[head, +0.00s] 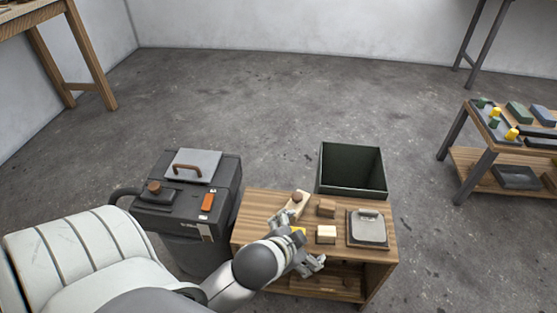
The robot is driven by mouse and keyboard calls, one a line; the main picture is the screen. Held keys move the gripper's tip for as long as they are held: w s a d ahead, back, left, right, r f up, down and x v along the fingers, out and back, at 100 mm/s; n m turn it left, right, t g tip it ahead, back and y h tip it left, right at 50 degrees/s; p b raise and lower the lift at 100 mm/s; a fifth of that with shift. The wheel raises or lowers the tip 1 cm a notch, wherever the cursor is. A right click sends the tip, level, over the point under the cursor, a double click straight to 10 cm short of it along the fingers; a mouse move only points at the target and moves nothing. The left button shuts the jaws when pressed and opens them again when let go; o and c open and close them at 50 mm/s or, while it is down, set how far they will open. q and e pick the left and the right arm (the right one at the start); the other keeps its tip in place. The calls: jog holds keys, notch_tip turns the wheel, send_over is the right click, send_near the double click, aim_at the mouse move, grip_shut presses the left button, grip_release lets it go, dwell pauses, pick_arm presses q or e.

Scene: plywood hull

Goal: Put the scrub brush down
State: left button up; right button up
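I cannot tell for certain which item is the scrub brush. A cream block (326,234) lies on the wooden cabinet top (257,207), with a brown block (326,207) behind it. A pale, long piece with a brown knob (295,206) lies at a slant to their left, partly hidden by my arm. My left gripper (311,265) is at the cabinet's front edge, just nearer than the cream block. Its fingers are small and partly hidden by the wrist, so its grip is unclear. A small yellow patch shows beside the wrist. My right gripper is out of view.
A grey plate with a handle (367,228) lies at the cabinet top's right. An open dark bin (352,171) stands behind. A dark cart (222,196) with a lidded top stands left. A wooden bench (480,133) with blocks is far right. Concrete floor lies clear between.

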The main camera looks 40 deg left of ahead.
pick_arm(q)
jog(key=s+d+f+n+g, duration=0.1)
jog(key=s+f+g, duration=0.1)
jog(key=s, duration=0.3)
jog(key=s+d+f+n+g+h, duration=0.1)
jog(key=s+f+g, duration=0.1)
jog(key=s, duration=0.3)
jog(key=shift+s+f+n+g, duration=0.15)
jog(key=shift+s+n+g, duration=0.15)
jog(key=shift+g, duration=0.1)
jog(key=shift+w, duration=0.1)
